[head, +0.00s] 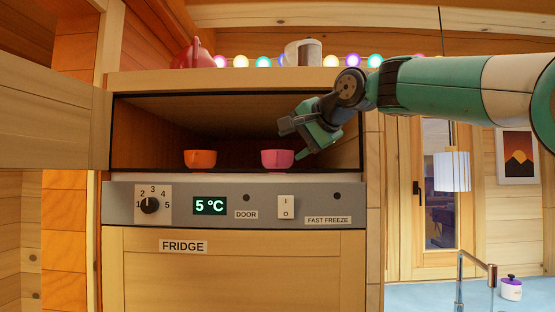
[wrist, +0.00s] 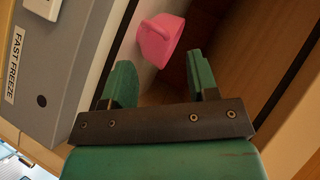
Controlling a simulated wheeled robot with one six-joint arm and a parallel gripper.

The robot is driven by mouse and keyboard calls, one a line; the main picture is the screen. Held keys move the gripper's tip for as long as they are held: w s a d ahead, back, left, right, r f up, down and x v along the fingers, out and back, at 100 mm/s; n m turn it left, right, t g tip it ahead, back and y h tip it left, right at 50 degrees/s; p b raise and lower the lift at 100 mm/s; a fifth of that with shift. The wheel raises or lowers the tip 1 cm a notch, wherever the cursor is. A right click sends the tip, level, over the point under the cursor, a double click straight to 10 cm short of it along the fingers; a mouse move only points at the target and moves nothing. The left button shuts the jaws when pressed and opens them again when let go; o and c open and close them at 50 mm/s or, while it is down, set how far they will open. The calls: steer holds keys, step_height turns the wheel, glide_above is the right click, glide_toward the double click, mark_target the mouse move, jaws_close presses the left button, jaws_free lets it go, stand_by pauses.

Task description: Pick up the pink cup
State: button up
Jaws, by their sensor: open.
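The pink cup (head: 277,159) stands upright on the floor of the open compartment above the fridge panel, right of the compartment's middle. In the wrist view the pink cup (wrist: 164,40) lies ahead of the fingers, its handle toward the left. My gripper (head: 299,140) is just right of and slightly above the cup, reaching into the compartment front. In the wrist view my gripper (wrist: 161,82) is open with nothing between its two green fingers. The cup is beyond the fingertips, apart from them.
An orange cup (head: 200,159) stands left of the pink cup in the same compartment (head: 235,110). A control panel (head: 320,205) with a knob, display and switch runs below. A red kettle (head: 194,55) and a light-coloured pot (head: 303,53) sit on top. Free space separates the cups.

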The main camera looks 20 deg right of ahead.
mark_target(283, 153)
steer(key=p+x, duration=0.2)
steer(key=x, duration=0.2)
steer(key=shift+w+a+p, duration=0.1)
steer(key=shift+w+p, duration=0.1)
steer(key=shift+p, duration=0.15)
steer(key=shift+w+a+f, duration=0.1)
steer(key=shift+w+f, duration=0.1)
steer(key=shift+w, duration=0.1)
steer(key=shift+c, duration=0.2)
steer(key=shift+f, duration=0.1)
jaws_close()
